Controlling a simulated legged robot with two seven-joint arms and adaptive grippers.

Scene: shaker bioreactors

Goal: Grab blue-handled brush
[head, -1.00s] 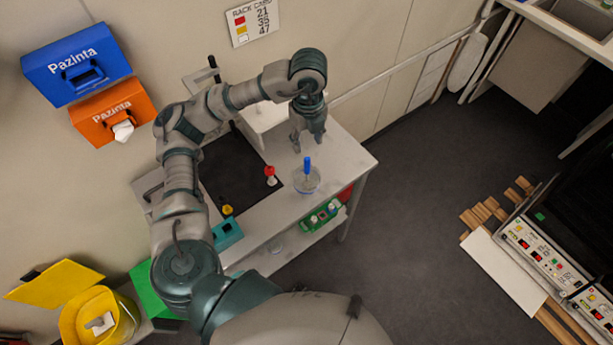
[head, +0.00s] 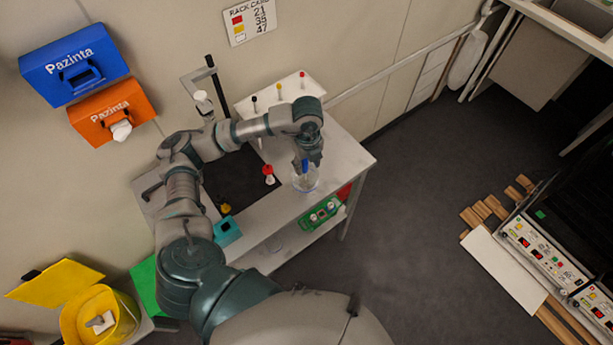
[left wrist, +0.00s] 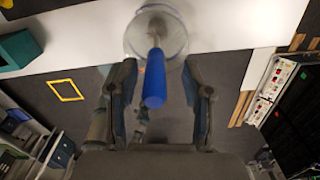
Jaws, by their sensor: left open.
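The brush with a blue handle (head: 304,166) stands upright in a clear glass beaker (head: 306,182) near the front right of the white bench. In the left wrist view, the blue handle (left wrist: 154,78) points toward the camera and the round beaker (left wrist: 172,38) lies beyond it. My left gripper (head: 308,160) is just above the beaker, at the handle. In the left wrist view, its two fingers (left wrist: 160,95) are apart, one on each side of the handle, and do not visibly touch it. My right gripper is in neither view.
A red-topped item (head: 268,174) stands left of the beaker on a black mat. A teal block (head: 227,231) sits on the bench's front edge. A green rack (head: 321,214) is on the lower shelf. A white rack (head: 280,96) stands at the back.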

